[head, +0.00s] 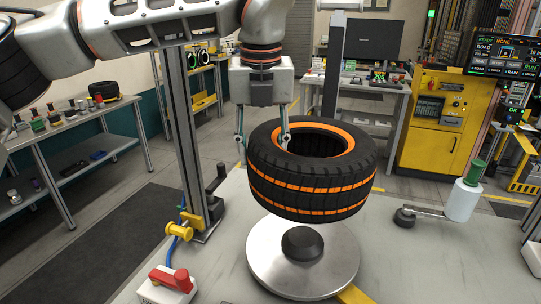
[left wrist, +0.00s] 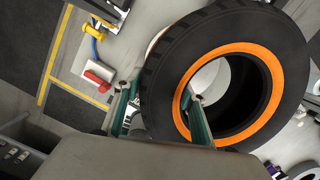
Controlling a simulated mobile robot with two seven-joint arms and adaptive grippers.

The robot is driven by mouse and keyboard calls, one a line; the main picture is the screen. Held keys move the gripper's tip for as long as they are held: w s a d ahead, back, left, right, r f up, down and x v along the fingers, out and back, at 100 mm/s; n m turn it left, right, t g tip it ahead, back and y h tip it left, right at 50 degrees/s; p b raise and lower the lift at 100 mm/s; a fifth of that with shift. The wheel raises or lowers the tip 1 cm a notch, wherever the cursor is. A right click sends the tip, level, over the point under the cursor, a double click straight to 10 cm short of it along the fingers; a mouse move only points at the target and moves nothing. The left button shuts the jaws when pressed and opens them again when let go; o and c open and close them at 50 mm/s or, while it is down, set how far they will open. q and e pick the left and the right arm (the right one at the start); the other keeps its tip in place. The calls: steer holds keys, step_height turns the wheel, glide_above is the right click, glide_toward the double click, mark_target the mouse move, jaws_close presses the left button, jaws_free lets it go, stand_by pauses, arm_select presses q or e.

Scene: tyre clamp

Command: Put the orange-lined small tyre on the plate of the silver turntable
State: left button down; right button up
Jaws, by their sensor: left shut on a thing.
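The orange-lined small tyre (head: 312,180) is black with orange bands on its tread and an orange ring around its hole. My left gripper (head: 262,142) is shut on the tyre's left wall, one finger outside and one inside the hole. The left wrist view shows the gripper (left wrist: 160,112) astride the wall of the tyre (left wrist: 180,55). The silver turntable's plate (head: 275,270) has a black hub (head: 302,243) at its centre. The tyre appears held level above the plate's far part, with the hub showing in front of and below it. My right gripper is not in view.
A dark post with a crank (head: 215,185) stands left of the turntable. A red-handled box (head: 170,283) is at front left. A grey arm with a white and green cylinder (head: 463,198) is on the right. Side tables and a yellow cabinet (head: 435,120) stand behind.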

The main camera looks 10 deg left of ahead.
mark_target(263, 179)
arm_select(q)
step_height(263, 179, down, 17)
steer(key=shift+w+f, duration=0.15)
steer(key=shift+f, duration=0.05)
steer(key=c, duration=1.2)
jaws_free()
steer(key=shift+f, duration=0.1)
steer(key=shift+c, duration=0.2)
steer(key=r, duration=0.4)
steer(key=s+r, duration=0.1)
steer(key=r, duration=0.3)
steer(key=s+r, duration=0.1)
steer(key=r, duration=0.3)
steer(key=shift+d, duration=0.15)
